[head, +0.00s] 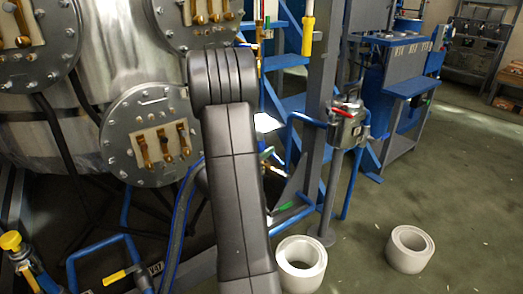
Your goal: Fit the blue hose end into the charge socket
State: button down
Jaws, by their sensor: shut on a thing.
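My dark grey arm stands upright in the middle of the head view and covers what lies behind it. My gripper is not visible; the arm hides it or it is out of frame. A thin blue line that looks like a hose (177,232) runs down along the left side of my arm. Its ends are hidden, so I cannot tell where the hose end is. I cannot make out the charge socket.
A large steel vessel with round bolted flanges (150,135) fills the left. Blue pipework (100,248) with a yellow knob (11,241) is at lower left. A grey post (318,110) stands right of my arm.

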jog(key=shift+f, duration=0.25)
jog(key=c, duration=0.9)
grip_release()
jog(key=shift+c, duration=0.2)
jog(key=shift+a, duration=0.1)
jog(key=p+v, duration=0.3)
jog(key=v, duration=1)
jog(key=shift+s+a, duration=0.25)
jog(key=shift+s, duration=0.05)
jog(key=b+x, duration=0.3)
jog(key=x, duration=1.1)
jog(key=shift+s, duration=0.1)
